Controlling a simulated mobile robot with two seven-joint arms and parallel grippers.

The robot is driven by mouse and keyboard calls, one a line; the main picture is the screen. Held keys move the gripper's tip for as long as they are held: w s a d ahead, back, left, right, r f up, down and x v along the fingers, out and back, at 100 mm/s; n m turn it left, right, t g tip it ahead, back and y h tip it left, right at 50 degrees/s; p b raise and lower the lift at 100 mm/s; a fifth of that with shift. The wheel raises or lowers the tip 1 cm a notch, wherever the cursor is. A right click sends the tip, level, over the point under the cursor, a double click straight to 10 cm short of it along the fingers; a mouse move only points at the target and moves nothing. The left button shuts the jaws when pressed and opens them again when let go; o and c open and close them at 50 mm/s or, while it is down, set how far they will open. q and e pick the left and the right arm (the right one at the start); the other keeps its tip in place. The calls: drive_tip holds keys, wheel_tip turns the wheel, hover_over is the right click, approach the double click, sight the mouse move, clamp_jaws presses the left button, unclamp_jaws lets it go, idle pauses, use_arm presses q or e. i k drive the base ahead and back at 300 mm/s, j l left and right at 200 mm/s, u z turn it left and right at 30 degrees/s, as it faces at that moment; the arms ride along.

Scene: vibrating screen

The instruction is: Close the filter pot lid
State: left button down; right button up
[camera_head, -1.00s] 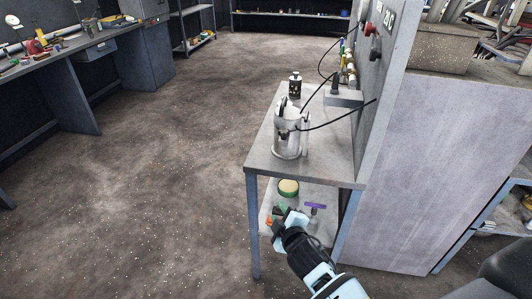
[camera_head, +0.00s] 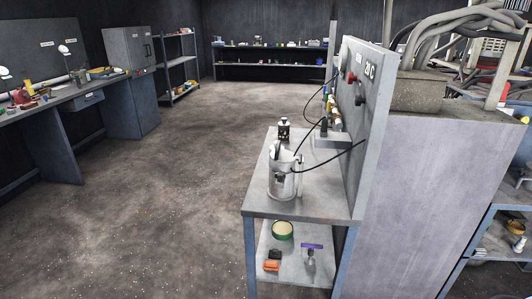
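The filter pot (camera_head: 283,180) is a light grey cylindrical vessel standing upright on the narrow metal table (camera_head: 260,207). What looks like its lid (camera_head: 276,151) stands tilted up at the pot's top, so the pot appears open. A dark fitting with a black hose shows on the pot's front. Neither of my grippers is in view.
A small dark device (camera_head: 284,130) stands behind the pot. A panel (camera_head: 372,120) with knobs and hoses rises at the table's right. The lower shelf (camera_head: 290,268) holds a green-rimmed round item (camera_head: 283,230), an orange-and-black item and a purple-handled tool. Floor to the left is clear.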

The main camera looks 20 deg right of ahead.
sight(280, 160)
drive_tip(key=i+z, duration=0.1)
drive_tip(key=z, duration=0.35)
drive_tip(key=i+z, duration=0.1)
drive_tip(key=z, duration=0.4)
drive_tip(key=i+j+z, duration=0.3)
drive_tip(key=i, duration=0.15)
drive_tip(key=i+j+z, duration=0.3)
drive_tip(key=i+l, duration=0.05)
drive_tip(key=i, duration=0.05)
